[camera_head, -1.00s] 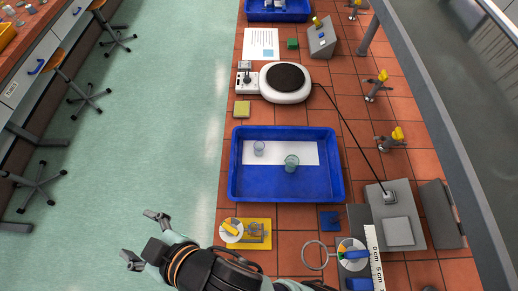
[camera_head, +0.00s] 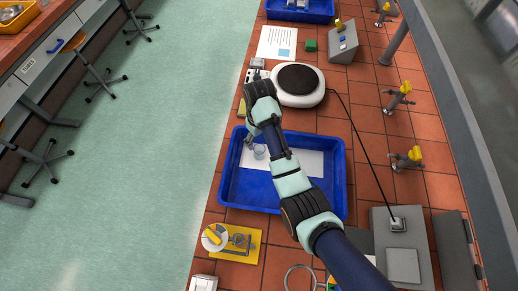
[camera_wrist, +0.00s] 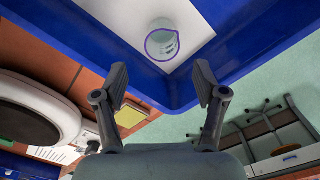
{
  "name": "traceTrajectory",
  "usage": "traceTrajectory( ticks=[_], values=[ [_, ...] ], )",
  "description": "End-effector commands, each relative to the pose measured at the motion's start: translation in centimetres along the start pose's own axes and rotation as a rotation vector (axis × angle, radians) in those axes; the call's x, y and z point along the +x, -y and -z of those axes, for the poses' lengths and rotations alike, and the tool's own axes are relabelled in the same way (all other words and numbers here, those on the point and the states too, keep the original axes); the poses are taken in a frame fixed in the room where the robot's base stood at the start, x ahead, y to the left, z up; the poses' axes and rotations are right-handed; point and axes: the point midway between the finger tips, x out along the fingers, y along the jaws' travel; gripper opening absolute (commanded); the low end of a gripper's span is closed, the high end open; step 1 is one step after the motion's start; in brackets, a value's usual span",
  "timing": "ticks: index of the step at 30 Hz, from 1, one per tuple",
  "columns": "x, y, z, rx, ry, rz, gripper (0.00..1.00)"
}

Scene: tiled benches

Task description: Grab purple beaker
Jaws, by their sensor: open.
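The purple beaker (camera_wrist: 162,42) is a clear glass with a purple rim and markings. In the wrist view it is at the top middle, beyond and between my open fingertips. In the head view the beaker (camera_head: 260,153) stands on a white sheet (camera_head: 311,161) inside the blue tray (camera_head: 232,192), near its back left corner. My gripper (camera_head: 256,138) is over that corner, close to the beaker, open and empty; the wrist view also shows the gripper (camera_wrist: 160,76). The gap to the beaker is hard to judge. My arm hides the greenish beaker seen earlier.
The tray's raised blue wall (camera_wrist: 240,60) is close beside my fingers. A hotplate (camera_head: 298,84) and a yellow pad (camera_head: 241,108) lie behind the tray. A yellow-based device (camera_head: 240,243) sits in front of it. Yellow-topped taps (camera_head: 408,158) line the right side.

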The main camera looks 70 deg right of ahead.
Motion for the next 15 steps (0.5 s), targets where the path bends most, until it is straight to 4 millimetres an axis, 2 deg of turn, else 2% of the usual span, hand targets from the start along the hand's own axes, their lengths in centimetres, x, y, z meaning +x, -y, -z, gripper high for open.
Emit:
traceTrajectory(
  ticks=[4, 9, 13, 15],
  values=[
    [0.4, -0.1, -0.1, 0.000, 0.006, 0.002, 0.71],
    [2.5, 0.0, -0.2, 0.000, 0.007, 0.002, 0.71],
    [3.0, 0.0, -0.1, 0.000, 0.005, 0.001, 0.71],
    [4.0, -0.1, -0.3, 0.000, 0.007, 0.002, 0.71]
  ],
)
